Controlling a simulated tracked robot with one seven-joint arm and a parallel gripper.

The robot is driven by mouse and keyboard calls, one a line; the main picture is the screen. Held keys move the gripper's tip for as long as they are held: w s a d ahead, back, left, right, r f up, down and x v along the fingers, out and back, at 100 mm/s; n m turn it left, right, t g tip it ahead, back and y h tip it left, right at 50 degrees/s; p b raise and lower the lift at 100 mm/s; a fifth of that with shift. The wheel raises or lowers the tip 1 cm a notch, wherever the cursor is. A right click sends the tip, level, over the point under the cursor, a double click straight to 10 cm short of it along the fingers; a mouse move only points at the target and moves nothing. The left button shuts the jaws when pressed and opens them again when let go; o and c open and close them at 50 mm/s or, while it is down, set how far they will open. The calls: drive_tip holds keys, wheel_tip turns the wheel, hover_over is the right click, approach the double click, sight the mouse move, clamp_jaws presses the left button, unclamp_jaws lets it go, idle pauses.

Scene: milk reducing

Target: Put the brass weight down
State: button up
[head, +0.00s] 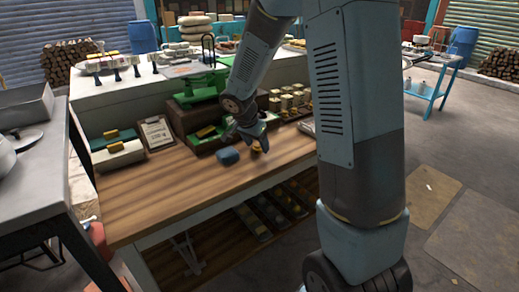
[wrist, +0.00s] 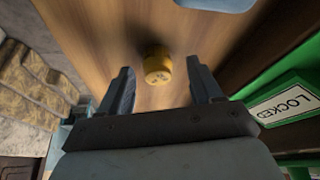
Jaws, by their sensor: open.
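The brass weight (wrist: 158,68) stands on the wooden tabletop in the wrist view, its round yellow top facing the camera. It lies between and a little beyond the two fingertips. In the head view the weight (head: 256,147) is a small golden shape on the table, just under my gripper (head: 247,133). In the wrist view my gripper (wrist: 165,80) is open, its dark fingers spread apart with a gap on each side of the weight. The weight's lower part shows only faintly in the head view.
A blue object (head: 228,155) sits on the table just left of the weight. A green box marked LOCKED (wrist: 288,103) is at the right in the wrist view. A clipboard (head: 157,133) lies farther left. The front of the wooden tabletop (head: 180,190) is clear.

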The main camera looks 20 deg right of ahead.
drive_tip(key=shift+c, duration=0.3)
clamp_jaws()
drive_tip(key=shift+r, duration=0.1)
